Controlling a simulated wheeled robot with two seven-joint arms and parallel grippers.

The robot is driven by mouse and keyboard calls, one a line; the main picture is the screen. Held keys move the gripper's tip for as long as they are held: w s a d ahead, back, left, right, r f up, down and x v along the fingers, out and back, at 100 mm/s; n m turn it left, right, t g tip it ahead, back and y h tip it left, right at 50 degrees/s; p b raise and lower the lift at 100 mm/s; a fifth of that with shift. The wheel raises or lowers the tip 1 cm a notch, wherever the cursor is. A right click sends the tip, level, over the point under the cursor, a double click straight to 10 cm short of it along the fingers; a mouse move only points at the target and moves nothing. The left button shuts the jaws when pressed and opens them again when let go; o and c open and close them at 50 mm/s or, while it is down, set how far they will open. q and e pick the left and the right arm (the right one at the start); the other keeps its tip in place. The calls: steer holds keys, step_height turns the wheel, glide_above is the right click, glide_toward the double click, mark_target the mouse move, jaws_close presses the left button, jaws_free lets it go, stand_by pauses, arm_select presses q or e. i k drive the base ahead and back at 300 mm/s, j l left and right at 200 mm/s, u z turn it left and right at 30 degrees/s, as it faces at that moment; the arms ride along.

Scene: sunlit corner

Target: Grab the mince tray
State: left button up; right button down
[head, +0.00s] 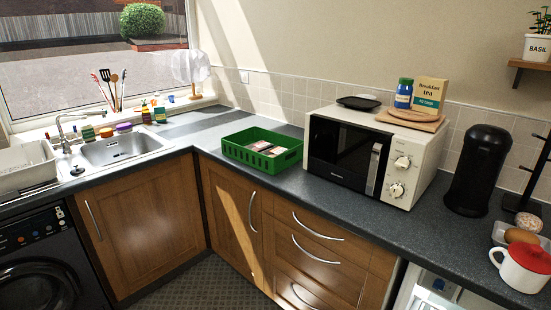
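A small flat pack with pink and pale parts (265,147) lies inside the green crate (276,165) on the corner worktop. It may be the mince tray, but it is too small to tell for sure. The crate's walls hide its lower part, and I cannot tell whether it is one pack or two. Neither of my grippers shows in the head view.
A white microwave (402,176) stands right of the crate, with a wooden board (411,120) on top. A black bin-shaped canister (478,172) and a red-and-white mug (524,268) are further right. The sink (124,149) is left. Worktop in front of the crate is narrow.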

mark_target(262, 146)
steer(key=j+z, duration=0.1)
steer(key=z, duration=0.95)
steer(key=j+z, duration=0.3)
steer(key=j, duration=0.2)
steer(key=j+z, duration=0.25)
steer(key=j, duration=0.2)
steer(key=j+z, duration=0.3)
steer(key=j, duration=0.2)
steer(key=k+j+z, duration=0.3)
steer(key=j, duration=0.15)
steer(key=j+z, duration=0.3)
steer(key=j, duration=0.15)
